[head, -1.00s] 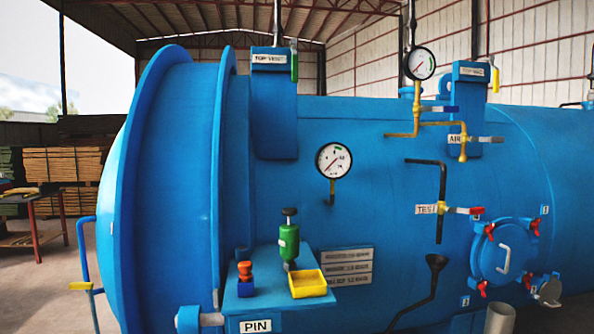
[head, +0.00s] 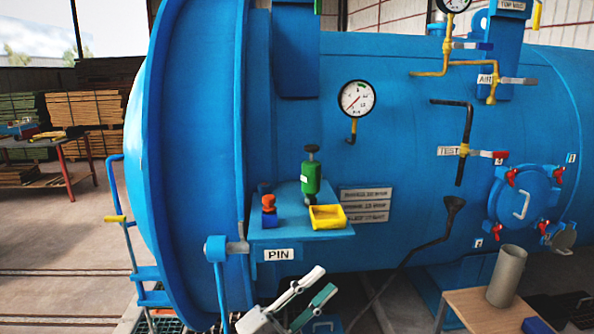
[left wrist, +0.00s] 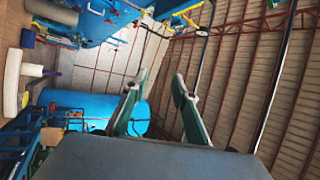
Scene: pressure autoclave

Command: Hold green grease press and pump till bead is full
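The green grease press (head: 311,178) stands upright on a blue shelf (head: 285,236) on the side of the blue autoclave. It has a dark knob on top. My left gripper (head: 322,279) is low in the head view, below the shelf and apart from the press. Its two fingers are spread with nothing between them. In the left wrist view the fingers (left wrist: 158,84) are also apart and empty, facing the wall and roof. The bead is not distinguishable. My right gripper is not in view.
A yellow tray (head: 328,224) sits right of the press, and a small blue block with a red-orange top (head: 268,210) sits left of it. A gauge (head: 357,98) is above. A black funnel pipe (head: 454,206) and a wooden table (head: 470,304) are at right.

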